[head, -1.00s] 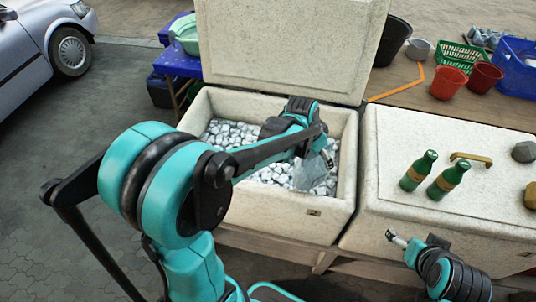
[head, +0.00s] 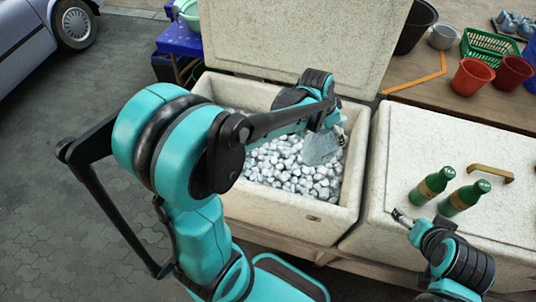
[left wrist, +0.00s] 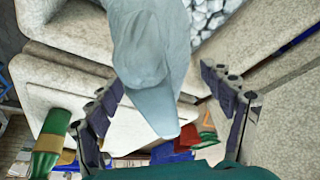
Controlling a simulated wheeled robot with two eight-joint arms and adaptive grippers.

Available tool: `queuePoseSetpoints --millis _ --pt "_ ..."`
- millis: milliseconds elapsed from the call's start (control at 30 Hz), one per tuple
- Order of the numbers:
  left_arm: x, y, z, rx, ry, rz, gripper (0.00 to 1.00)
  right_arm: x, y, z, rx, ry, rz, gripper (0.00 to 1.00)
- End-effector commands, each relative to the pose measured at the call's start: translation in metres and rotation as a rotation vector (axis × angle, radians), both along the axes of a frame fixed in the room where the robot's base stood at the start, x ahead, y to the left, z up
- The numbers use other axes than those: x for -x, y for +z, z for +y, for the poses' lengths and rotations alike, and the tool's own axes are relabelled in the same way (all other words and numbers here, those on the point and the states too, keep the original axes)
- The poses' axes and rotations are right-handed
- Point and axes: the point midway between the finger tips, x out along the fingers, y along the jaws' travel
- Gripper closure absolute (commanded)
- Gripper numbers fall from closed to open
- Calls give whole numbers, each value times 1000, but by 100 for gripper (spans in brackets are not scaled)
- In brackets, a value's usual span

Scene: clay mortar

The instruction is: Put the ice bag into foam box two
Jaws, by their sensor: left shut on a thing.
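The ice bag (head: 320,150) is a pale grey-blue, partly see-through bag. It hangs above the ice in the open white foam box (head: 283,222). My left gripper (head: 340,128) is shut on it, over the right part of the box. In the left wrist view the bag (left wrist: 150,55) hangs down between the two fingers of the gripper (left wrist: 165,118). A second foam box (head: 400,150), with its lid closed, stands to the right. I cannot read a number on either box. My right gripper (head: 400,216) is at the closed box's front left edge; its jaws are too small to judge.
The open box's lid (head: 300,45) stands up behind it. Two green bottles (head: 430,186) (head: 464,197) and a brass handle (head: 490,173) are on the closed lid. Red pots (head: 472,77), a green basket (head: 487,47) and an orange frame (head: 425,78) are on the table behind.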

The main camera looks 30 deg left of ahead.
Motion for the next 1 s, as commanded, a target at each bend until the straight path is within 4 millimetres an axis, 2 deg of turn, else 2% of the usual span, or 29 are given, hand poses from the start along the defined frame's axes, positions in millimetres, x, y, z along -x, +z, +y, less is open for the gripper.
queuePoseSetpoints --millis 467,800,1000 --pt "0 -30 0 0 0 0 79 0 -30 0 0 0 0 18" --pt "0 -76 0 0 0 0 79 1 -77 0 0 0 0 18" --pt "0 -94 0 0 0 0 79 1 -95 0 0 0 0 18"
